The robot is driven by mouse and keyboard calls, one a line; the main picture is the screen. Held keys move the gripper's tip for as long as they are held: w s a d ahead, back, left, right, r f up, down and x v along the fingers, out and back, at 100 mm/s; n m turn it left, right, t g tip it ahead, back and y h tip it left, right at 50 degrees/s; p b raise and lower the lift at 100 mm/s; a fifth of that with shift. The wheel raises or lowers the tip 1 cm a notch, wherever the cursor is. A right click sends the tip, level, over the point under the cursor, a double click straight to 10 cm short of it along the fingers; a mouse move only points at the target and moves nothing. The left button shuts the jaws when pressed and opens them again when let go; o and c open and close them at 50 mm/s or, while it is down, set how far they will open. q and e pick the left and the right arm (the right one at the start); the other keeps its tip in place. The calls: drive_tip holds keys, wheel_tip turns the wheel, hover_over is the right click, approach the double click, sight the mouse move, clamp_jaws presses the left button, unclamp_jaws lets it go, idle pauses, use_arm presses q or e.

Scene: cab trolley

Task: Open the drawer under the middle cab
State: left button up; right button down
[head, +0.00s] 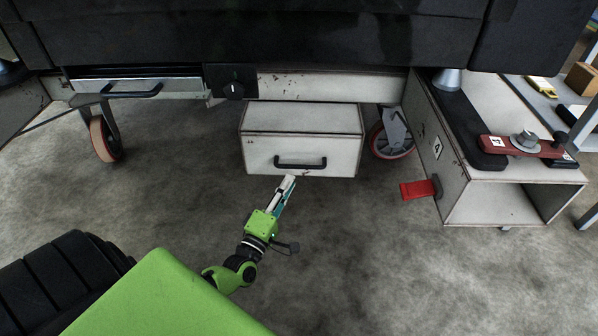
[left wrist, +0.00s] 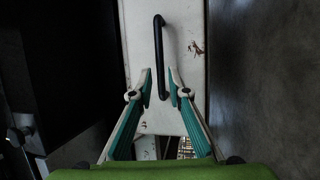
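The drawer under the middle cab is in a white box, with its worn white front panel (head: 260,157) facing me in the head view. No open gap shows around the front. Its black bar handle (head: 300,166) also shows in the left wrist view (left wrist: 159,35), running upright there. My left gripper (head: 290,181) is just in front of the panel's lower edge, close to the handle. In the left wrist view its two teal fingers (left wrist: 160,80) are apart, with the handle's lower end seen between them. Contact cannot be told. My right gripper is not in view.
A caster wheel (head: 393,141) stands right of the box and another (head: 104,139) stands left. A white side unit (head: 515,204) with a red pedal (head: 419,189) is at the right. A shallow drawer (head: 180,89) is at upper left. The floor in front is clear.

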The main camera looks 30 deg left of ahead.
sight(298, 167)
use_arm(q)
drive_tip(key=b+x, duration=0.2)
drive_tip(key=x, duration=0.5)
drive_tip(key=shift+w+b, duration=0.25)
drive_tip(key=shift+b, duration=0.05)
clamp_jaws()
